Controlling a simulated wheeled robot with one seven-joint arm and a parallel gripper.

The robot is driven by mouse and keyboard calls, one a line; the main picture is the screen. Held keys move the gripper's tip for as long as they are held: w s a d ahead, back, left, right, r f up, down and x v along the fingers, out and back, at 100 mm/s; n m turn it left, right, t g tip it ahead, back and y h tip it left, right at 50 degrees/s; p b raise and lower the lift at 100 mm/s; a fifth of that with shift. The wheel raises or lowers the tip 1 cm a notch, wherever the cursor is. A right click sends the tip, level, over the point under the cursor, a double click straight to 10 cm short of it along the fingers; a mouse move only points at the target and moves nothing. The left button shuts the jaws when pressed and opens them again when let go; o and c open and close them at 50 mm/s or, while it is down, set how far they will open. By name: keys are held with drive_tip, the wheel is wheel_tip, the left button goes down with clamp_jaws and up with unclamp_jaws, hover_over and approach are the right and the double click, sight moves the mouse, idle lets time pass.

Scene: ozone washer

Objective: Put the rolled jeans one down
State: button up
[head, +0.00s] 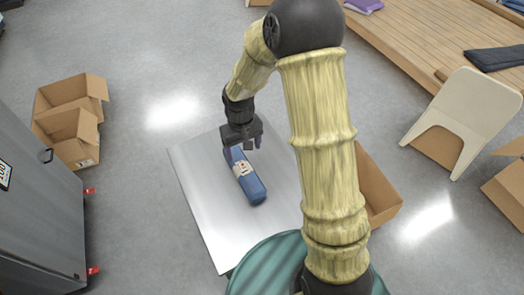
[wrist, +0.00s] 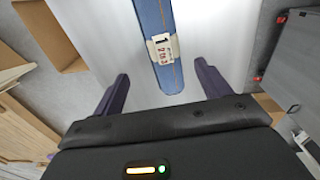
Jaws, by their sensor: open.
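The rolled jeans (head: 246,178) are a blue bundle with a white paper label, lying on the silvery metal table (head: 215,225). In the wrist view the roll (wrist: 152,22) runs from the top edge down to between my fingers, with a numbered label facing me. My gripper (head: 243,147) is over the far end of the roll in the head view. In the wrist view its dark fingers (wrist: 162,88) are spread wide, with clear gaps on both sides of the roll, and hold nothing.
Open cardboard boxes stand on the floor at left (head: 72,120) and just right of the table (head: 375,185). A grey cabinet (head: 40,200) is at left. A cream chair (head: 465,115) and a wooden platform (head: 440,45) with folded clothes are at right. Bare table surrounds the roll.

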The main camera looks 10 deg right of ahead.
drive_tip(key=s+d+r+m+t, duration=0.1)
drive_tip(key=s+d+r, duration=0.3)
drive_tip(key=s, duration=0.3)
drive_tip(key=s+d+r+m+t, duration=0.1)
drive_tip(key=s+d+r+m, duration=0.1)
drive_tip(key=s+d+r, duration=0.3)
drive_tip(key=shift+s+d+r, duration=0.15)
drive_tip(key=shift+s+r, duration=0.2)
drive_tip(key=shift+s, duration=0.5)
